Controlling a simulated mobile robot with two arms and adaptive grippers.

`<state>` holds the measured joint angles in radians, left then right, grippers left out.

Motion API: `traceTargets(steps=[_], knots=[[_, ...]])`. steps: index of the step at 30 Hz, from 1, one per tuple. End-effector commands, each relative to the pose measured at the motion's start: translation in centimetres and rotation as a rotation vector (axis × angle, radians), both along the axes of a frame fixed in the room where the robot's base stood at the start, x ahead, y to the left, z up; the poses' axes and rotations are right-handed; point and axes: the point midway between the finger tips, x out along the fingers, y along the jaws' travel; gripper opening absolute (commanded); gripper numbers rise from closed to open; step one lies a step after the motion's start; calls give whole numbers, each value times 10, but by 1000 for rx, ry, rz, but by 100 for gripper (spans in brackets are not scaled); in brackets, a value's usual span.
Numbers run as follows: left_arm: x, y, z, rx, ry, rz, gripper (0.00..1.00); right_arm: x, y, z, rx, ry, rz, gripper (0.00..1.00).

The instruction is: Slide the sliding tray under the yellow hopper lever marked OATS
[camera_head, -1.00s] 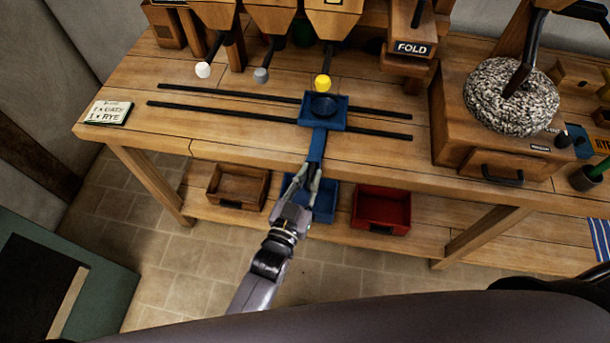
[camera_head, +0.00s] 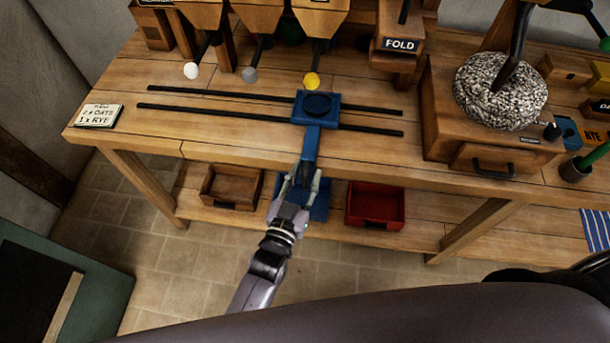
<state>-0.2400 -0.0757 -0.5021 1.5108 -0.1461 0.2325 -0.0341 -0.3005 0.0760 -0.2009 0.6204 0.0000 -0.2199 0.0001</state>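The blue sliding tray (camera_head: 334,113) sits across two black rails on the workbench, with a dark round bowl (camera_head: 318,103) on it. Its blue handle (camera_head: 311,145) points toward me over the bench's front edge. The yellow-knobbed lever (camera_head: 312,81) hangs from the right one of three wooden hoppers, just behind the tray and nearly in line with it. The hopper labels are cut off, so I cannot read OATS. My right gripper is not in view.
White (camera_head: 191,71) and grey (camera_head: 249,74) lever knobs hang to the left. The rails (camera_head: 200,108) are clear on both sides of the tray. A FOLD box (camera_head: 401,44) and a stone mill (camera_head: 500,92) stand right. Wooden, blue and red bins (camera_head: 375,205) sit on the lower shelf.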

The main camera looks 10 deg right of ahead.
Motion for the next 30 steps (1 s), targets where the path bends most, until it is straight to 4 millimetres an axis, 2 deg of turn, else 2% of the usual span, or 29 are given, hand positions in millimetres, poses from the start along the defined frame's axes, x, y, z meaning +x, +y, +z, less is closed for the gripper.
traceTargets(steps=[5,8,21,25,30], knots=[[-3,2,0,0,1,1,32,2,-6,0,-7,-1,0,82],[-13,8,-1,1,2,0,32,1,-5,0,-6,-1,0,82],[-89,50,-1,1,3,-1,32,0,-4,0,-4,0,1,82],[-100,56,0,0,1,-1,32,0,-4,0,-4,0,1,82],[-105,59,0,0,0,-1,32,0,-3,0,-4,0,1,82]])
